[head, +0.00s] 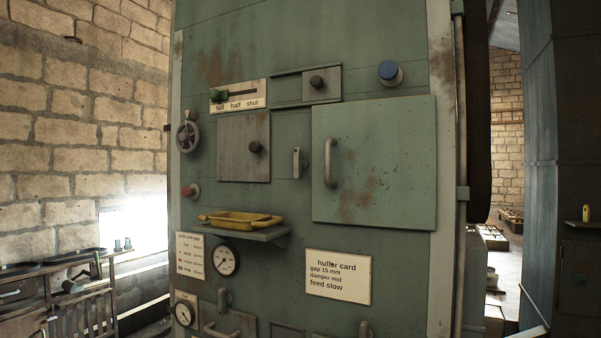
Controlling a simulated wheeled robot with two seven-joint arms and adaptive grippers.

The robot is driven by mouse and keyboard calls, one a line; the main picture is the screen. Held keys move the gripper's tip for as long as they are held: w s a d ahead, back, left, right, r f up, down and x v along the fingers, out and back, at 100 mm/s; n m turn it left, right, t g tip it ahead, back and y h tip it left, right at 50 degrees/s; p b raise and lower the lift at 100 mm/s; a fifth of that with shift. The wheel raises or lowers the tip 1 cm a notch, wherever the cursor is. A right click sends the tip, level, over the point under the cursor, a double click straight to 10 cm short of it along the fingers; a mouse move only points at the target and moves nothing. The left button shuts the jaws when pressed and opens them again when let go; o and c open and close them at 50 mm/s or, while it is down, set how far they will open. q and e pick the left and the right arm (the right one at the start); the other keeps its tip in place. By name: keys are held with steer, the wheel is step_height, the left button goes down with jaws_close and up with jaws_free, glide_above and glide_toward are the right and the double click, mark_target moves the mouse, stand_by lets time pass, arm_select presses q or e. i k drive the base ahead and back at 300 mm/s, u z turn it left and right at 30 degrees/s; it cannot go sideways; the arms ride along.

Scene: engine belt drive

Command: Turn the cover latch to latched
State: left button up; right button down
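A large green cover panel (392,168) with rust patches is on the front of the green machine. It has a grey vertical bar handle (331,163) near its left edge. Just left of the cover is a small pale latch lever (297,163) on the machine face. The lever points roughly up and down and appears apart from the cover's edge. No label for its positions can be read. Neither of my grippers shows in the head view.
Left of the latch are a square hatch with a dark knob (256,147) and a handwheel (187,136). A shelf (264,234) with a yellow tray (240,220) juts out below left.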

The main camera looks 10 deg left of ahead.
mark_target(299, 163)
steer(key=u, duration=1.05)
steer(key=k, duration=0.6)
steer(key=z, duration=1.45)
